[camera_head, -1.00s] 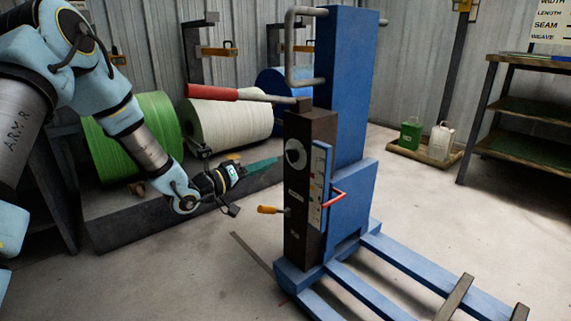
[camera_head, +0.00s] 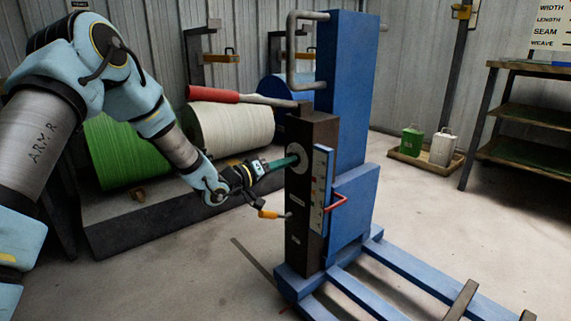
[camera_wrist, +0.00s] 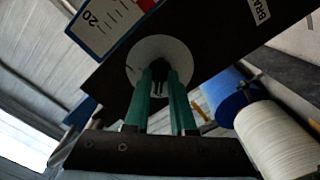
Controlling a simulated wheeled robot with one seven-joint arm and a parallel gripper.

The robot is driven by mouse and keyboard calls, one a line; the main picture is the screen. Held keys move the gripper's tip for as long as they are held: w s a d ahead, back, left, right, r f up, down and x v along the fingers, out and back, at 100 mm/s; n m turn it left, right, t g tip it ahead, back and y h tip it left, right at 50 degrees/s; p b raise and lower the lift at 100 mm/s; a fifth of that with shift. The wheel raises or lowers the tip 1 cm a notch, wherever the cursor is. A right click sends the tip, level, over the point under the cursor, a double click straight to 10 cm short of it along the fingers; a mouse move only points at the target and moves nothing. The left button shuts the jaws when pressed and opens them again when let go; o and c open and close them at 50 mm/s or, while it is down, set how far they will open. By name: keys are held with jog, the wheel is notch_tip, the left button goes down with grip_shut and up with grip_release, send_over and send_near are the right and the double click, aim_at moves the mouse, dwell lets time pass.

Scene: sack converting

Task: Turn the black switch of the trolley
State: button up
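The blue trolley (camera_head: 345,95) stands in the middle of the head view with a dark control box (camera_head: 305,215) on its near side. A white round plate (camera_wrist: 133,58) near the top of the box carries the black switch (camera_wrist: 160,68). In the head view, my gripper (camera_head: 296,161) reaches the plate from the left, and its fingers hide the switch. In the wrist view, the green fingers (camera_wrist: 160,82) point at the plate with a gap between them, and their tips lie on either side of the switch. Whether they touch it cannot be seen.
A red handle (camera_head: 338,200) is at the box's right. Green (camera_head: 115,150) and white (camera_head: 235,128) rolls lie behind.

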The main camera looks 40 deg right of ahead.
grip_shut()
